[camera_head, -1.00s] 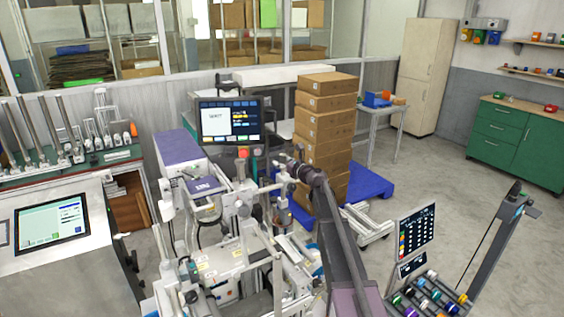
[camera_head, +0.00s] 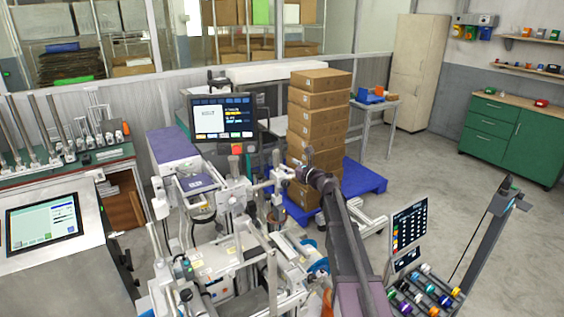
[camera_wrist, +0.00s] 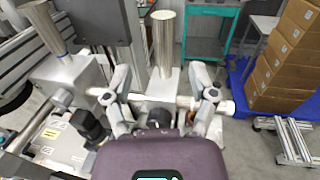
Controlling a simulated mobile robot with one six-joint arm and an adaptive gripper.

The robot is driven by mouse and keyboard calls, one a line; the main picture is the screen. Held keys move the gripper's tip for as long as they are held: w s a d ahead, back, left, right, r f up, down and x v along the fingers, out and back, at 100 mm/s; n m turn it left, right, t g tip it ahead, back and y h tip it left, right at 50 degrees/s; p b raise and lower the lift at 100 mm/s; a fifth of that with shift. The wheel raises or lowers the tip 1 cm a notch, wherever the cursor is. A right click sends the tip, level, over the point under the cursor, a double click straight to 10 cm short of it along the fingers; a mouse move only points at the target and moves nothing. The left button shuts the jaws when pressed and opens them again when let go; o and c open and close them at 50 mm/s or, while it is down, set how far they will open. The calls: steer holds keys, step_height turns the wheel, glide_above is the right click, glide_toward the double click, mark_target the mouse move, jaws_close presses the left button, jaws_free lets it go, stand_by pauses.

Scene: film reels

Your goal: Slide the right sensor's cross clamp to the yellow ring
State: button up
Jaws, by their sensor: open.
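In the wrist view a pale grey clamp block (camera_wrist: 158,86) carries an upright metal post (camera_wrist: 162,42) and sits on a horizontal silver rod (camera_wrist: 186,102). I take it for the right sensor's cross clamp, but cannot be sure. My gripper (camera_wrist: 166,96) is open, with one finger on each side of the block. Contact cannot be told. A dark part (camera_wrist: 160,116) lies between the fingers, close to my palm. In the head view my gripper (camera_head: 283,176) is small, among white machine parts. I cannot make out the yellow ring clearly in either view.
A second block (camera_wrist: 72,76) with a tilted post stands left of my gripper. A monitor (camera_head: 222,117) rises behind the machine. Stacked cartons (camera_head: 320,100) stand on a blue pallet (camera_head: 362,178) behind my arm. A rack of coloured rollers (camera_head: 425,288) is at lower right.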

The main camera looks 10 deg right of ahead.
mark_target(277, 161)
steer(key=shift+v, duration=2.05)
steer(key=s+a+m+t+h, duration=0.1)
steer(key=h, duration=0.1)
steer(key=s+a+m+h, duration=0.1)
steer(key=m+h, duration=0.1)
steer(key=s+a+f+m+t+h+b, duration=0.1)
steer(key=h, duration=0.1)
steer(key=shift+s+a+t, duration=0.15)
steer(key=shift+a+t, duration=0.05)
steer(key=shift+t, duration=0.1)
steer(key=x, duration=1.4)
steer(key=shift+s, duration=0.1)
